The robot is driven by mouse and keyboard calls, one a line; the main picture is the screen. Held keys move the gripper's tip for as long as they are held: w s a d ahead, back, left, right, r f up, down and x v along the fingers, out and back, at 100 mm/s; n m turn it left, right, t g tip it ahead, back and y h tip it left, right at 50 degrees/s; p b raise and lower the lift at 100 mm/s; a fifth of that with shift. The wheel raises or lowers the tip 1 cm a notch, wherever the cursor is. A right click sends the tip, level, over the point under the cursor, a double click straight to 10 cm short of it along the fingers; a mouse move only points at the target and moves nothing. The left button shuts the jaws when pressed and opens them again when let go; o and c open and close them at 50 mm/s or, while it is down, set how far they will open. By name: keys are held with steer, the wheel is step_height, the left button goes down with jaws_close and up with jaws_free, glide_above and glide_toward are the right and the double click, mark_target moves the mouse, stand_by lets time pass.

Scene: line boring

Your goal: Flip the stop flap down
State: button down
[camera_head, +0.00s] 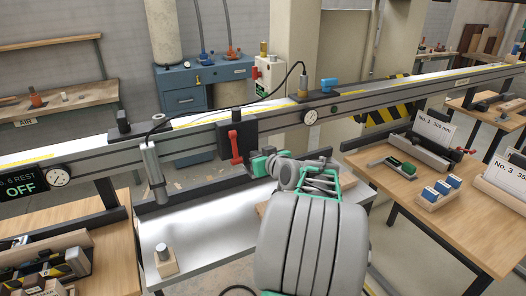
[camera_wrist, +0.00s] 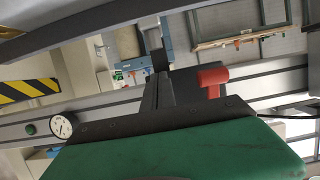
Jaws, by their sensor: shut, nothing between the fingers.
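A dark block (camera_head: 228,138) sits on the front of the long grey beam, with a red lever (camera_head: 235,148) hanging down its face. No part is clearly marked as the stop flap, so I cannot tell which piece it is. My gripper (camera_head: 253,167) is just right of the red lever and slightly below it, partly hidden by my own wrist. In the wrist view, my gripper's dark fingers (camera_wrist: 159,72) are together with nothing between them. The red lever (camera_wrist: 212,80) shows right of them; I cannot tell whether they touch it.
The long beam (camera_head: 185,148) crosses the view, carrying a dial gauge (camera_head: 310,116) and a hanging grey cylinder (camera_head: 152,165). A bright tray (camera_head: 205,225) lies below. A wooden table (camera_head: 440,205) at right holds blocks and cards. A black cable arcs above the beam.

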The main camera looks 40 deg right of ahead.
steer(key=shift+s+a+f, duration=0.1)
steer(key=shift+s+f, duration=0.05)
steer(key=shift+f, duration=0.55)
steer(key=shift+s+f, duration=0.1)
steer(key=shift+f, duration=0.6)
steer(key=shift+f, duration=0.15)
steer(key=f+t+b, duration=0.1)
steer(key=f+b, duration=0.1)
steer(key=b, duration=0.4)
steer(key=s+f+t+b, duration=0.1)
steer(key=f+b, duration=0.1)
steer(key=b, duration=0.5)
steer(key=s+f+t+b, duration=0.1)
steer(key=b, duration=0.6)
steer(key=shift+a+f+h, duration=0.3)
steer(key=shift+f+h, duration=0.1)
steer(key=shift+b, duration=0.45)
